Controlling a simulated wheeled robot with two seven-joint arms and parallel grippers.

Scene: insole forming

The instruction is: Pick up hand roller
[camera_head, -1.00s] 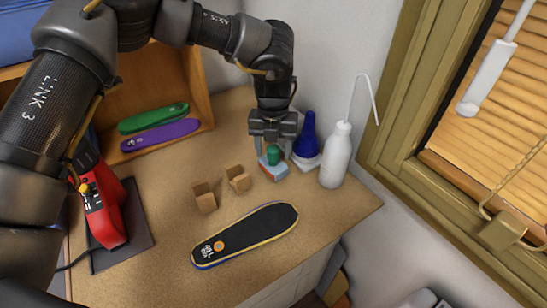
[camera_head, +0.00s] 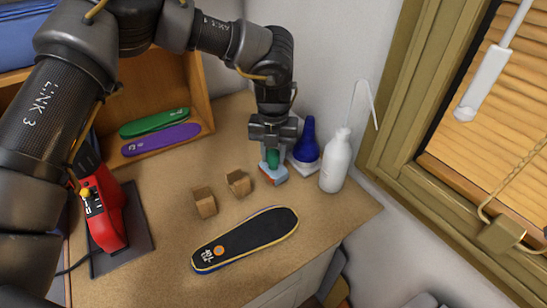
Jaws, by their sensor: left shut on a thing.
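The fingers partly hide that green part. The roller's lower part is at the worktop, and I cannot tell any gap under it. My right gripper is not in view.
A dark blue bottle-shaped item (camera_head: 307,142) on a white base and a white squeeze bottle (camera_head: 336,162) stand close right. Two small cardboard boxes (camera_head: 204,202) are left. A black insole (camera_head: 246,239) lies in front. A red device (camera_head: 106,210) stands on a dark mat.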

